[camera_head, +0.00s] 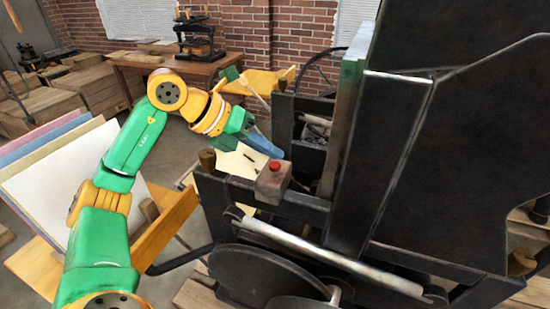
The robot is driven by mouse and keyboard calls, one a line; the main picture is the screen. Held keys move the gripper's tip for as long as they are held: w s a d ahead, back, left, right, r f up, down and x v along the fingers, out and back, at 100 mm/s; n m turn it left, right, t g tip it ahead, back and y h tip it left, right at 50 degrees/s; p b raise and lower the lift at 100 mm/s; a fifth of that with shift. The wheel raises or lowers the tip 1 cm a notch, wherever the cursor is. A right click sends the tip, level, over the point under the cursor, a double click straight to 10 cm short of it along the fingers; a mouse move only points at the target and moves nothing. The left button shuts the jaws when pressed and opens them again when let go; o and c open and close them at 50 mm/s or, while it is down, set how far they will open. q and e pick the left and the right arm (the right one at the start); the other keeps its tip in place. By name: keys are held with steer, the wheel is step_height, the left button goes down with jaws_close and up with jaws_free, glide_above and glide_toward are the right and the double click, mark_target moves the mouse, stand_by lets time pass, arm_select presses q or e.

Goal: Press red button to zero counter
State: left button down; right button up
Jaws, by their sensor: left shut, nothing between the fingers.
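The red button (275,166) sits on top of a small grey box (272,184) on the near dark rail of the hand press (430,160). No counter display can be made out. My left arm comes in from the lower left and bends over at the top. My left gripper (275,152) is shut and empty. In the picture its fingertips are just above the red button; whether they touch it cannot be told. My right gripper is not in view.
The black press fills the right side, with a wheel (262,278) and a pale roller (330,258) below the button box. A wooden stand (165,228) with large paper sheets (50,180) is at the left. A wooden table (180,68) with a small press stands at the back.

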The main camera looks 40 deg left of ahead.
mark_target(270, 170)
arm_select(q)
steer(key=shift+r, duration=0.1)
step_height(270, 170, up, 5)
steer(key=p, duration=0.5)
steer(key=shift+r, duration=0.15)
stand_by(0.3)
stand_by(0.4)
